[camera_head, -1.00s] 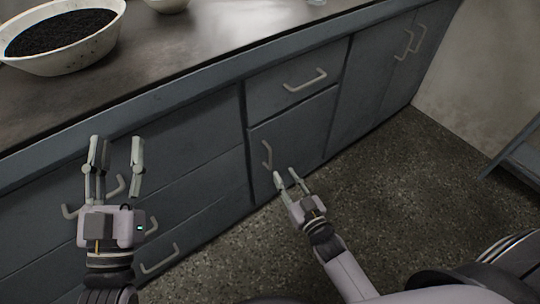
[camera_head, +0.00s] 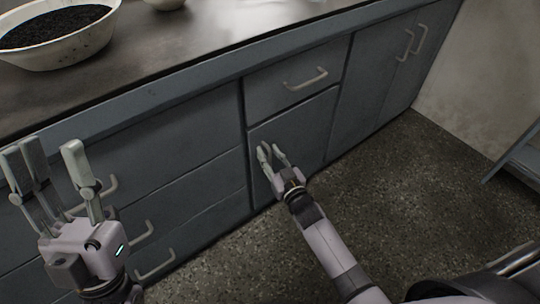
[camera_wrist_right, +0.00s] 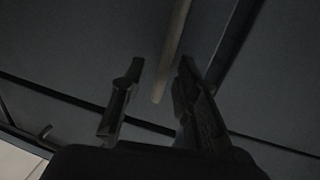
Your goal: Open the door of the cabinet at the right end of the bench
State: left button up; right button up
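The bench has a grey-blue cabinet door (camera_head: 310,130) below a single drawer. My right gripper (camera_head: 272,150) is in front of this door, at its vertical handle, which it mostly hides in the head view. In the right wrist view the pale handle bar (camera_wrist_right: 172,50) lies between the two spread fingers of my right gripper (camera_wrist_right: 160,68); I cannot tell whether they touch it. The door looks shut. Two more doors (camera_head: 405,75) with paired handles stand at the bench's far right end, also shut. My left gripper (camera_head: 48,152) is open and empty in front of the left drawers.
A drawer with a handle (camera_head: 305,79) is above the door. Several drawers (camera_head: 180,165) are to the left. A white bowl of dark grains (camera_head: 60,50) stands on the bench top (camera_head: 200,35). Speckled floor (camera_head: 400,190) is clear to the right; a blue-grey object (camera_head: 520,160) stands by the wall.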

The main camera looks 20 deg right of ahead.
grip_shut()
dwell(0.3)
jog(key=shift+d, duration=0.15)
dwell(0.4)
